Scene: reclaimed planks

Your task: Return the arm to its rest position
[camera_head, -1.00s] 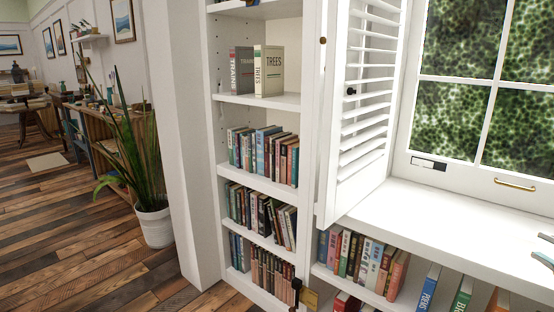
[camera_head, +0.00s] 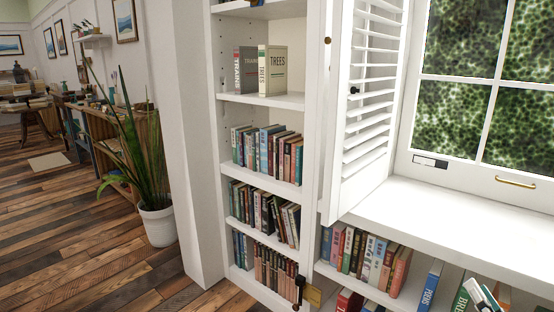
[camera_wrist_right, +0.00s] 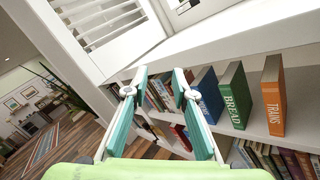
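My right gripper (camera_head: 484,296) shows at the lower right of the head view, in front of the low bookshelf under the window. In the right wrist view its two white and teal fingers (camera_wrist_right: 160,76) stand apart with nothing held between them. Books are visible beyond the fingers.
The white window sill (camera_head: 440,215) is bare. Below it, books such as the green BREAD book (camera_wrist_right: 235,96) and orange TRAINS book (camera_wrist_right: 273,96) stand upright. A louvred shutter (camera_head: 366,110) juts out beside the tall bookcase (camera_head: 260,99). A potted plant (camera_head: 158,224) stands left, near open wooden floor.

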